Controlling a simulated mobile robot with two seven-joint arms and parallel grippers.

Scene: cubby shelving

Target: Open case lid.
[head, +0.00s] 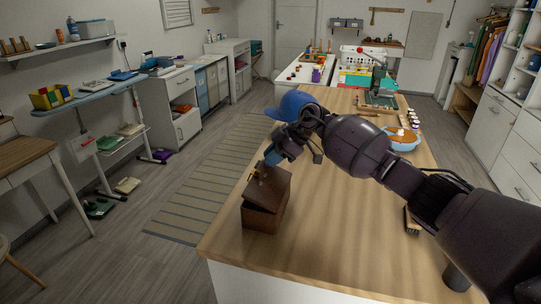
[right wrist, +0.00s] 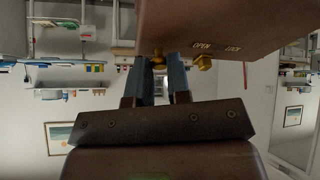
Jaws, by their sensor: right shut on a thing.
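The brown wooden case (head: 262,220) stands at the near left edge of the wooden worktop. Its lid (head: 270,189) looks tilted up from the body, partly open; the inside cannot be made out. My right gripper (head: 268,161) is at the lid's upper edge, where small brass parts show. In the right wrist view, the gripper's blue-grey fingers (right wrist: 162,76) are shut on a brass knob (right wrist: 158,60) of the case. A second brass piece (right wrist: 204,62) sits beside it, below the words OPEN and LOCK. My left gripper is not in view.
A blue rounded thing (head: 290,104) lies behind my right wrist. A blue-rimmed orange bowl (head: 403,140) and several small items line the right of the worktop (head: 330,250). The worktop right of the case is mostly clear. A striped rug (head: 205,195) lies left.

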